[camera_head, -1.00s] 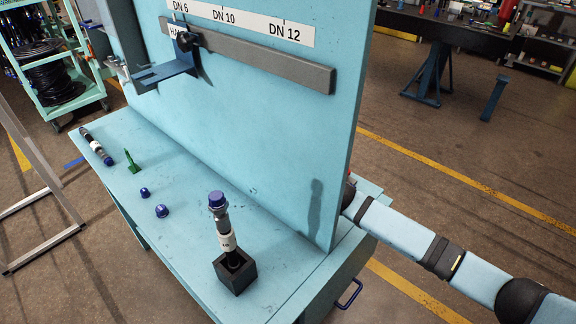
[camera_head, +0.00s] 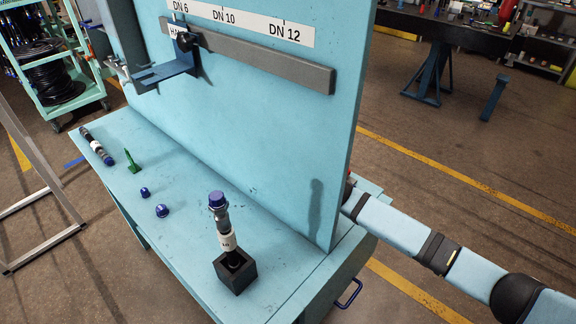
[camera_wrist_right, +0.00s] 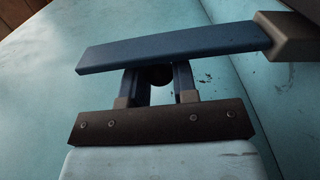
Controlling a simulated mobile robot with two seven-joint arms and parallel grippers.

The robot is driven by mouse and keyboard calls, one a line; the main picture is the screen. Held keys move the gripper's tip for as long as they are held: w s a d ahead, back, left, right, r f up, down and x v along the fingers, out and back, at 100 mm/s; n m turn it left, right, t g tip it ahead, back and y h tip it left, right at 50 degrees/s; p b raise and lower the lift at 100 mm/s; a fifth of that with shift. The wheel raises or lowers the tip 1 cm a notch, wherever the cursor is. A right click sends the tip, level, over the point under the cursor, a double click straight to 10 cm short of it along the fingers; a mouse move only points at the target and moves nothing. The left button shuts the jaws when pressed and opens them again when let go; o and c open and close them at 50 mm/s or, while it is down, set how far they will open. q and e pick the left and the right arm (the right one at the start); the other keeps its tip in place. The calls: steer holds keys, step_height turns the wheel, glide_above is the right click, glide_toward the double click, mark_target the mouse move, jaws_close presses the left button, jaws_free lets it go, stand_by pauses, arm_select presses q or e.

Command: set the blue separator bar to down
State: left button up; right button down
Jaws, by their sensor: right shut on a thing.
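The blue separator bar (camera_wrist_right: 175,45) shows in the right wrist view as a flat blue bar lying across the picture. It slants up slightly to the right and ends at a grey block (camera_wrist_right: 288,36). My right gripper (camera_wrist_right: 158,80) has its two fingers up against the bar. It is shut on the bar, though the bar hides the fingertips. A dark round part shows between the fingers. In the head view my right arm passes behind the upright teal panel (camera_head: 270,120), which hides the gripper and this bar. My left gripper is not in view.
On the bench (camera_head: 185,215) stand a hose piece in a black block (camera_head: 236,273), blue caps (camera_head: 162,211), a green part (camera_head: 131,161) and another hose piece (camera_head: 97,147). A dark blue bracket (camera_head: 165,73) sits on the panel's grey rail (camera_head: 270,62).

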steer(key=m, duration=0.1)
steer(key=w+d+r+m+p, duration=0.1)
steer(key=m, duration=0.1)
steer(key=shift+w+d, duration=0.3)
steer(key=shift+w+d+m, duration=0.45)
steer(key=shift+m, duration=0.65)
steer(key=shift+w+d, duration=0.25)
steer(key=shift+d, duration=0.05)
steer(key=shift+w, duration=0.1)
steer(key=shift+d, duration=0.1)
